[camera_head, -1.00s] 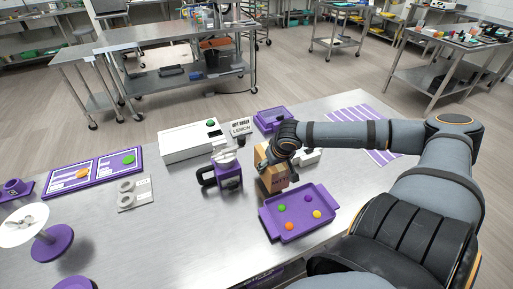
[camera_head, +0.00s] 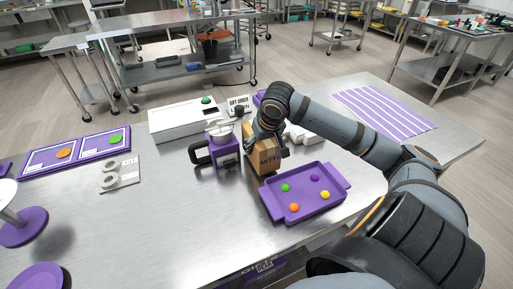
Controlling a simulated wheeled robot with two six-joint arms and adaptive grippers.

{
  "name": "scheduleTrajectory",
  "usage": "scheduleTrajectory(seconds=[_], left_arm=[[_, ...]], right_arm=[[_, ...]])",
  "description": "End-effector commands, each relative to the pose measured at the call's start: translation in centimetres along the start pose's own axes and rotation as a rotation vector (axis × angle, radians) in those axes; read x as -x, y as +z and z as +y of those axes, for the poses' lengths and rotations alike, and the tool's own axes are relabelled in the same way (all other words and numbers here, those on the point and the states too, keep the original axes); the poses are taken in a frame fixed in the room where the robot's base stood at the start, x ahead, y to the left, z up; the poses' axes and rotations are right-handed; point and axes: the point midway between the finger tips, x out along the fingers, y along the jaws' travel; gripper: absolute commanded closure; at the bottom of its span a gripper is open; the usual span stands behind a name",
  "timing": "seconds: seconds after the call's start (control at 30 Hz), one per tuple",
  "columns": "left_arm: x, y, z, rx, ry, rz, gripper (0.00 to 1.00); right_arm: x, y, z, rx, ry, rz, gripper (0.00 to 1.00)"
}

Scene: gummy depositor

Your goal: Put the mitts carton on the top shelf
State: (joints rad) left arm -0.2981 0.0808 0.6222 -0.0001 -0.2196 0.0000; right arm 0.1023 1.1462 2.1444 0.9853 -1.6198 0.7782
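The mitts carton (camera_head: 264,161) is a brown box with dark lettering on its front. It stands upright near the middle of the steel table, just behind the purple tray. My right gripper (camera_head: 272,142) comes down over the carton's top and right side and hides part of it. Whether its fingers are closed on the carton is hidden. My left gripper is not in view. I cannot make out a shelf marked as the top shelf.
A purple tray (camera_head: 269,205) with colored gummies lies in front of the carton. A purple jug (camera_head: 226,154) stands close at its left, a white box (camera_head: 178,123) behind. A striped mat (camera_head: 385,108) lies at the right.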

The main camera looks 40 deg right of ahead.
Motion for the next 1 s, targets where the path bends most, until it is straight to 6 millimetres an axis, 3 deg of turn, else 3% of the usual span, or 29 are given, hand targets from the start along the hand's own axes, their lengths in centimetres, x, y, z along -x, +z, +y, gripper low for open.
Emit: scheduleTrajectory(seconds=[0.03, 0.73, 0.77, 0.9, 1.0], left_arm=[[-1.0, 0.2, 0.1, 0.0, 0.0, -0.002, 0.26], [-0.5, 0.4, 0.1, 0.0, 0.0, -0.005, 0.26], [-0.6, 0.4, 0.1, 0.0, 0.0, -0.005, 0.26], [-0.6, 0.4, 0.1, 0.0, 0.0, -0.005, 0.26], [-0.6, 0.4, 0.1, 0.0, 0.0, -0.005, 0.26]], right_arm=[[-0.6, 0.1, -0.5, 0.0, -0.009, 0.004, 0.9], [-1.8, 0.1, -1.5, 0.002, 0.0, 0.0, 0.9], [-1.8, 0.1, -1.4, 0.002, 0.0, 0.0, 0.26], [-1.8, 0.1, -1.4, 0.002, 0.0, 0.0, 0.07], [-1.8, 0.1, -1.4, 0.002, 0.0, 0.0, 0.07]])
